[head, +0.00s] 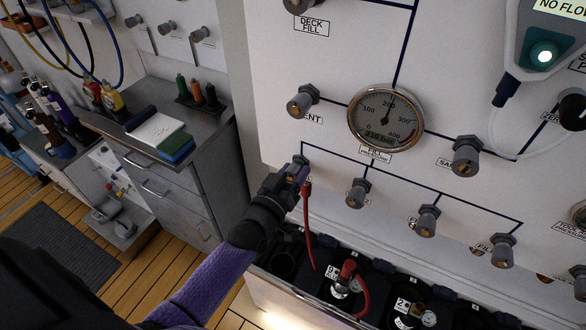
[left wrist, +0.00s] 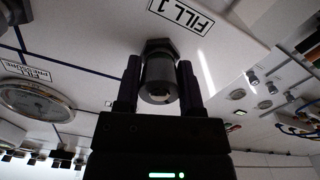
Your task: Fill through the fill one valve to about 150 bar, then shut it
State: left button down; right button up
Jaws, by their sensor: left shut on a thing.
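The fill one valve (left wrist: 159,76) is a grey knob on a hex base, beside a FILL 1 label in the left wrist view. My left gripper (left wrist: 158,88) is shut on this knob, one dark finger on each side. In the head view my left gripper (head: 299,168) reaches the panel at the left end of the lower valve row and hides most of the knob. The round fill pressure gauge (head: 386,118) is above and right of it; its needle and small digits are too fine to read surely. My right gripper is not in view.
Other grey valves (head: 358,193) continue the row to the right. A red hose (head: 308,230) hangs just below my left gripper. Numbered cylinders (head: 341,287) stand in a trough below the panel. A grey cabinet (head: 180,185) stands left, with wooden floor in front.

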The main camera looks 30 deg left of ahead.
pick_arm(q)
jog(key=shift+n, duration=0.6)
jog(key=shift+c, duration=1.1)
grip_release()
jog(key=s+p, duration=0.1)
jog(key=s, duration=0.9)
